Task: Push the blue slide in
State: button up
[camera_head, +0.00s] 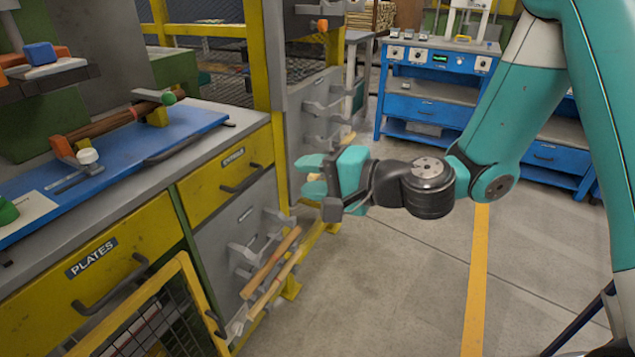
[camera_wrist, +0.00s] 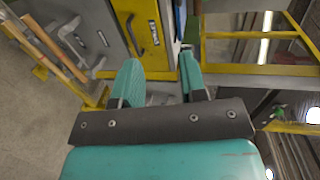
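A long flat blue slide (camera_head: 192,133) lies on the grey bench top at the left, with a dark handle along its near edge. A small part of a blue surface (camera_wrist: 179,20) shows at the top of the wrist view, and I cannot tell if it is the same slide. My gripper (camera_head: 308,174) is to the right of the bench and apart from the slide, with its fingers pointing left. In the wrist view my gripper (camera_wrist: 160,78) has its two teal fingers apart, with nothing held between them.
A turned wood piece (camera_head: 108,124) lies above the slide on supports. Below are a yellow drawer (camera_head: 225,180) and a drawer marked PLATES (camera_head: 95,270). Grey brackets hold wooden rods (camera_head: 272,270) on the bench end. Blue benches (camera_head: 430,105) stand behind; floor to the right is clear.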

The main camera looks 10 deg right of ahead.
jog(key=shift+s+d+r, duration=0.1)
jog(key=shift+s+d, duration=0.2)
jog(key=shift+d, duration=0.05)
jog(key=shift+c, duration=0.3)
